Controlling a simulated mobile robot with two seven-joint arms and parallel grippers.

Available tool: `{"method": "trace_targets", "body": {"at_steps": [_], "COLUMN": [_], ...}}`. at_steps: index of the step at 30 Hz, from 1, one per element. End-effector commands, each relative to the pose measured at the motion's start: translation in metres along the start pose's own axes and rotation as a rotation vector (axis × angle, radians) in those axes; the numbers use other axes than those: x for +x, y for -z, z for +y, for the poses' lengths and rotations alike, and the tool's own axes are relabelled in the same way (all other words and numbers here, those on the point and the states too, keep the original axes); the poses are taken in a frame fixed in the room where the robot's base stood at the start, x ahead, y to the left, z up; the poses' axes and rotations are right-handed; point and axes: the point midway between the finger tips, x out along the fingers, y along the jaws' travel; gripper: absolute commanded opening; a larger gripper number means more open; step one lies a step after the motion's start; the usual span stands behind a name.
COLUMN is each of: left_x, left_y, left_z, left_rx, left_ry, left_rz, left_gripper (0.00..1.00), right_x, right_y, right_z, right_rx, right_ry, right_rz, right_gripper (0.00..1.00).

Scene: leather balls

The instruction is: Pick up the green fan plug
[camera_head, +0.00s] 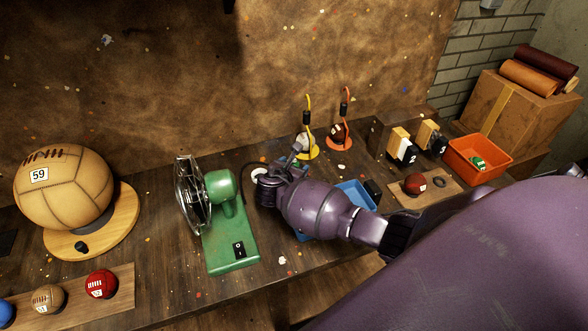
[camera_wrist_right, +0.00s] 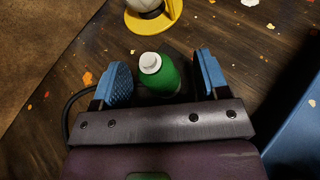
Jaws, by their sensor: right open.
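The green fan plug (camera_wrist_right: 160,76), a green body with a white round end, lies on the dark wooden table in the wrist view. My right gripper (camera_wrist_right: 163,78) is open, with one blue-padded finger on each side of the plug and a gap on both sides. In the head view my right gripper (camera_head: 273,182) is low over the table, just right of the green fan (camera_head: 222,195), and hides the plug. A black cord (camera_wrist_right: 82,96) runs by the left finger. My left gripper is not in view.
A blue bin (camera_head: 355,194) stands close to the right of my gripper. A yellow stand (camera_head: 311,152) with a pale ball and an orange stand (camera_head: 344,144) are behind. A large tan ball (camera_head: 65,185), small balls and an orange bin (camera_head: 478,158) lie farther off.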

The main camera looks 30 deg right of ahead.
Motion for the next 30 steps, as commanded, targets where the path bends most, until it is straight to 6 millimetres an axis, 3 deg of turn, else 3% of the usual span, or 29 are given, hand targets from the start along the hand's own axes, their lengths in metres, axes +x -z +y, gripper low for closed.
{"method": "trace_targets", "body": {"at_steps": [1, 11, 22, 26, 30], "left_x": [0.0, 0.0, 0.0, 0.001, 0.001], "left_y": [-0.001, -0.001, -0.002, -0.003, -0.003], "left_z": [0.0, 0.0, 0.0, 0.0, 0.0], "left_rx": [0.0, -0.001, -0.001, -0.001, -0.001], "left_ry": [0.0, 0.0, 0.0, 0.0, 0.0], "left_rz": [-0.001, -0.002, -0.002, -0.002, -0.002], "left_gripper": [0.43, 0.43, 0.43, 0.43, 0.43], "right_x": [0.0, 0.0, -0.003, -0.01, -0.024], "right_y": [0.0, 0.0, -0.009, -0.025, -0.057], "right_z": [0.0, 0.0, 0.001, 0.002, 0.005], "right_rx": [0.0, 0.0, 0.001, 0.003, 0.004], "right_ry": [0.0, 0.0, 0.001, -0.001, -0.003], "right_rz": [0.0, 0.0, -0.002, -0.002, -0.003], "right_gripper": [0.63, 0.14, 0.13, 0.13, 0.13]}}
